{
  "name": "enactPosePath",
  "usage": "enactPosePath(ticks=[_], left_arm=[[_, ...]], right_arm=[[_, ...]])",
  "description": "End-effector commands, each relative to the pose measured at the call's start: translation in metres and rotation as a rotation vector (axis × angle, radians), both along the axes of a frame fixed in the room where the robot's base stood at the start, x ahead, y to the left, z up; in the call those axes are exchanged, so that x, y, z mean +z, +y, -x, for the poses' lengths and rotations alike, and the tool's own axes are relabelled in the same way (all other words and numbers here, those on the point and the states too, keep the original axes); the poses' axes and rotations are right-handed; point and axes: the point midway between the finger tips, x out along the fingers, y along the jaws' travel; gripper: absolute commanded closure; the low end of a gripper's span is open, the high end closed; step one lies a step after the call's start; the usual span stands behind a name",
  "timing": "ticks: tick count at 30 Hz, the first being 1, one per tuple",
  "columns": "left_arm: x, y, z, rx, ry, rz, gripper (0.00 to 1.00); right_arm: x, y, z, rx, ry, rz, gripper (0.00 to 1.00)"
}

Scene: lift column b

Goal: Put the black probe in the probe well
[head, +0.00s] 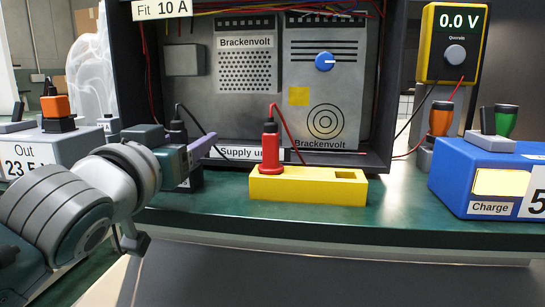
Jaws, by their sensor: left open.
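The black probe (177,131) stands upright left of the yellow block, with a black wire rising from its top. Its lower part is hidden by my left gripper (182,154), which is open at the probe; I cannot tell whether the fingers touch it. The yellow block (305,190) lies in front of the open cabinet. It holds a red probe (270,152) upright at its left end and has an empty rectangular well (345,175) at its right end. My right gripper is not in view.
The cabinet (378,90) with a "Supply unit" label stands behind. A blue charger (450,185) is at right, a yellow meter (453,45) reading 0.0 V above it. A grey "Out" box (70,150) is at left. The green bench (400,215) is clear around the yellow block's right side.

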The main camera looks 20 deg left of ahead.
Motion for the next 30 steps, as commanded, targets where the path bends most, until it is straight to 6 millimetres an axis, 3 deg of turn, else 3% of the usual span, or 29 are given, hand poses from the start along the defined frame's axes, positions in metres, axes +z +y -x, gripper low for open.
enactPosePath(ticks=[9,25,30], left_arm=[[0.0000,0.0014,-0.0064,0.000,0.001,0.000,0.40],[-0.0001,0.0014,-0.0061,0.000,0.001,0.000,1.00],[-0.0002,0.0014,-0.0061,0.000,0.001,0.000,1.00]], right_arm=[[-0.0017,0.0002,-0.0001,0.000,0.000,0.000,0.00],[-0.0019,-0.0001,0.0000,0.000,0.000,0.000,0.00],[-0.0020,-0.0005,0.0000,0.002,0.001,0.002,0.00]])
